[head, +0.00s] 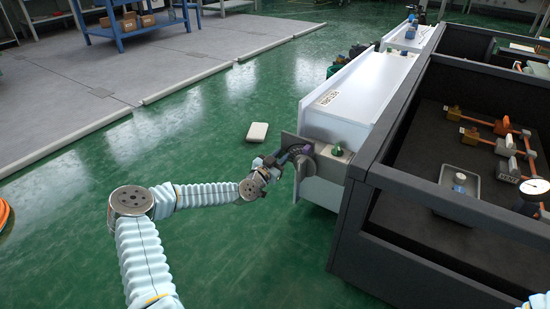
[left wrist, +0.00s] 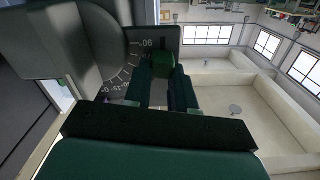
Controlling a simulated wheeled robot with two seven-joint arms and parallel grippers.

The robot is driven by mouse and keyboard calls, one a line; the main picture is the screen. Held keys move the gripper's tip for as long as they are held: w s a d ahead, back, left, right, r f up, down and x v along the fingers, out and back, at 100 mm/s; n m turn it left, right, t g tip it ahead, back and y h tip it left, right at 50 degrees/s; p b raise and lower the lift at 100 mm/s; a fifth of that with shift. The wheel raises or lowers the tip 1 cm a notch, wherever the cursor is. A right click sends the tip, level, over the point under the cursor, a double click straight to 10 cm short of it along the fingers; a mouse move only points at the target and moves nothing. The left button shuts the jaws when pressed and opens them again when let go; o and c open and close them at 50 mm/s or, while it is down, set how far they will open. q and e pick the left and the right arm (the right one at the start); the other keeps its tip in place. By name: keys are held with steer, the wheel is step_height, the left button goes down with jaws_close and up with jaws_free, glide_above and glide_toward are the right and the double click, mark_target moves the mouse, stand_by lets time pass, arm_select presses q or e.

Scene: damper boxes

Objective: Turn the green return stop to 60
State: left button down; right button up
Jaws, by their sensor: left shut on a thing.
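The green return stop (left wrist: 164,62) shows in the left wrist view, at the edge of a dark plate with a curved number scale (left wrist: 122,75). My left gripper (left wrist: 163,82) has its two dark fingers on either side of the stop and is shut on it. In the head view my left gripper (head: 277,161) is at the plate on the near end of the white damper box (head: 362,92), beside a grey round disc (head: 304,166). The stop itself is not clear there. My right gripper is out of view.
A small green-topped knob (head: 337,150) stands on the box's near end. A dark-walled bench (head: 430,245) with valves and a gauge (head: 533,190) is close on the right. A pale block (head: 257,132) lies on the green floor. The floor to the left is mostly clear.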

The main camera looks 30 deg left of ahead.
arm_select(q)
steer(key=shift+d+r+m+b, duration=0.2)
steer(key=shift+d+r+m, duration=0.1)
steer(key=shift+r+m, duration=0.45)
steer(key=shift+d+r+m+b, duration=0.15)
steer(key=shift+d+r+m, duration=0.2)
steer(key=shift+m, duration=0.6)
steer(key=shift+a+r, duration=0.1)
steer(key=c, duration=0.9)
jaws_free()
steer(key=shift+s, duration=0.1)
steer(key=s, duration=0.4)
steer(key=s+p, duration=0.1)
steer(key=s, duration=0.4)
steer(key=s+a, duration=0.1)
steer(key=s, duration=0.3)
steer(key=shift+s+p, duration=0.3)
steer(key=shift+s, duration=0.05)
